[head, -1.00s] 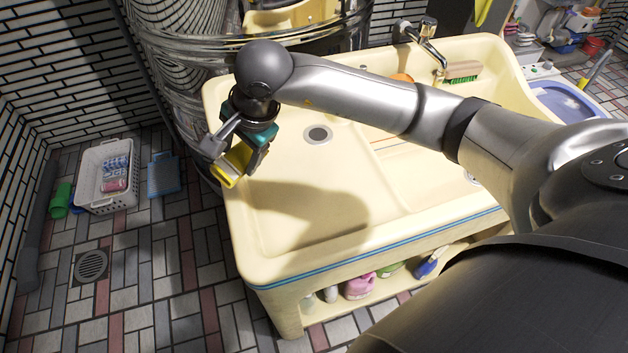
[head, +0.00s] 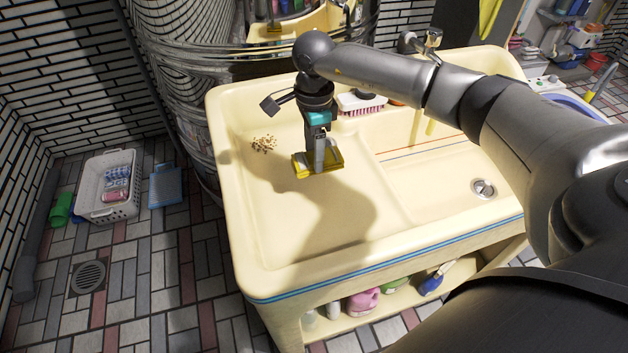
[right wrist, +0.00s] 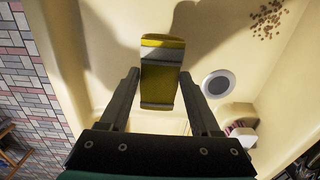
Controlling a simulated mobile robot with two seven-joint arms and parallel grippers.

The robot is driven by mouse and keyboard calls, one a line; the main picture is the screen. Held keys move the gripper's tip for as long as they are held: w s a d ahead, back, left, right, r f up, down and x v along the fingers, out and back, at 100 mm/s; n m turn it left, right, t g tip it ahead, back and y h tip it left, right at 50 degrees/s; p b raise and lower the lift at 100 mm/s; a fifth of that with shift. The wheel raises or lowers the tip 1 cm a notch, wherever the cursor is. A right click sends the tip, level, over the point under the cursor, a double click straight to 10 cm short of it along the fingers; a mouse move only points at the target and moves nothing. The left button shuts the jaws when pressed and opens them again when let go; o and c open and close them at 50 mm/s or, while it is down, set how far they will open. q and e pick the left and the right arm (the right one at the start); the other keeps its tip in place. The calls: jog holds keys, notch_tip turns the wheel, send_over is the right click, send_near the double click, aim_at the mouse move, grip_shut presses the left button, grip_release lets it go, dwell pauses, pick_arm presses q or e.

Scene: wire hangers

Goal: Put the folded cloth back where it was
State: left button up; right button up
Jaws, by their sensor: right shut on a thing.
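The folded cloth (head: 332,160) is yellow with a pale grey band. My right gripper (head: 319,150) is shut on it and holds it over the left basin of the cream sink (head: 300,232). In the right wrist view the cloth (right wrist: 162,92) sits between the two dark fingers (right wrist: 160,75), with the basin floor behind it. A shadow falls on the basin below; I cannot tell the exact height of the cloth. My left gripper is not in view.
Small brown bits (head: 263,144) lie in the left basin. A pink-bristled brush (head: 362,104) is at the sink's back edge. The tap (head: 428,42) is behind my arm. Bottles (head: 362,302) stand on the shelf below. A white basket (head: 108,186) is on the floor. The basin's front is clear.

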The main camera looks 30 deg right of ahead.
notch_tip(320, 180, down, 6)
jog(key=shift+r+b, duration=0.25)
jog(key=shift+b, duration=0.1)
notch_tip(320, 180, down, 3)
jog(key=shift+f+b, duration=0.2)
jog(key=shift+b, duration=0.2)
jog(key=o, duration=1.2)
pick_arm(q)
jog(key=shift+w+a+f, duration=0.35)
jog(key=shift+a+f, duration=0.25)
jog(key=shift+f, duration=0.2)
pick_arm(e)
jog(key=shift+r, duration=0.15)
notch_tip(320, 180, up, 10)
jog(key=shift+r+p, duration=0.2)
jog(key=shift+p, duration=0.85)
jog(key=shift+r, duration=0.7)
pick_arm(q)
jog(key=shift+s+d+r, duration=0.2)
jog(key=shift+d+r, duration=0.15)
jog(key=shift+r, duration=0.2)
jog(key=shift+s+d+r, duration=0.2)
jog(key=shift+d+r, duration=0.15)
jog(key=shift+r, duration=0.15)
